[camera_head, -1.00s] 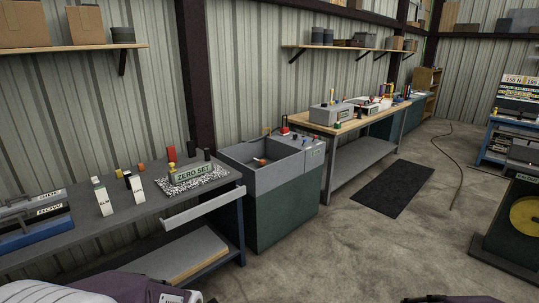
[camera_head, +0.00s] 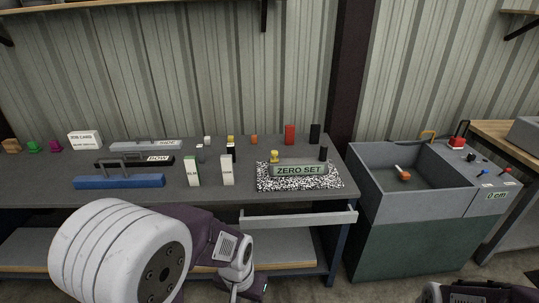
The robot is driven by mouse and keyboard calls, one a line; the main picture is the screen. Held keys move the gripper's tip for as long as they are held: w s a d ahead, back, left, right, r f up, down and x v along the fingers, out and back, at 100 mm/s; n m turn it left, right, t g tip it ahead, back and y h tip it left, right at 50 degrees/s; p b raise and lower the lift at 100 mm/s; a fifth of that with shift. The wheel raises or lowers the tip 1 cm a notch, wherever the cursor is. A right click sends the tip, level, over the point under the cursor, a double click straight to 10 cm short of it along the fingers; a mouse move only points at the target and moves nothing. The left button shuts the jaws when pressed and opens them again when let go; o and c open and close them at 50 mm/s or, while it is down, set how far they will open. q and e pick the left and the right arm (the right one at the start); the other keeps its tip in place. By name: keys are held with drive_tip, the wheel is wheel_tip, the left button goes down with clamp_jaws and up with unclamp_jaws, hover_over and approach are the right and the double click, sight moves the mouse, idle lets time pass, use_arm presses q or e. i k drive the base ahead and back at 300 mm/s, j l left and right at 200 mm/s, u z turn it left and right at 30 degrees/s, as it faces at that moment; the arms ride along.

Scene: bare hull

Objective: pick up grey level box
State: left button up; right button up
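A grey-green block labelled "ZERO SET" (camera_head: 299,170) sits on a black-and-white speckled plate (camera_head: 330,185) at the bench's right. My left arm's end (camera_head: 243,284) hangs low in front of the bench, apart from these boxes; its fingers are unclear. Only a piece of my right arm shows at bottom right.
Two upright white cartons (camera_head: 227,170) stand mid-bench, with small coloured blocks behind. A drawer (camera_head: 300,218) juts from the bench front. A grey sink (camera_head: 385,200) on a green base stands right. A white card (camera_head: 85,140) stands at back left.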

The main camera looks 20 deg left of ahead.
sight(317, 165)
drive_tip(key=i+l+u, duration=0.45)
drive_tip(key=u, duration=0.15)
drive_tip(key=i+l+u, duration=0.2)
drive_tip(key=u, duration=0.15)
drive_tip(key=i+l+u, duration=0.1)
drive_tip(key=l+u, duration=0.2)
drive_tip(key=l, duration=0.15)
drive_tip(key=i+l+u, duration=0.1)
drive_tip(key=l+u, duration=0.5)
drive_tip(key=l, duration=0.15)
drive_tip(key=l+u, duration=0.3)
drive_tip(key=i+l+u, duration=0.1)
drive_tip(key=l, duration=0.3)
drive_tip(key=l+u, duration=0.15)
drive_tip(key=l, duration=0.3)
drive_tip(key=i+j, duration=0.25)
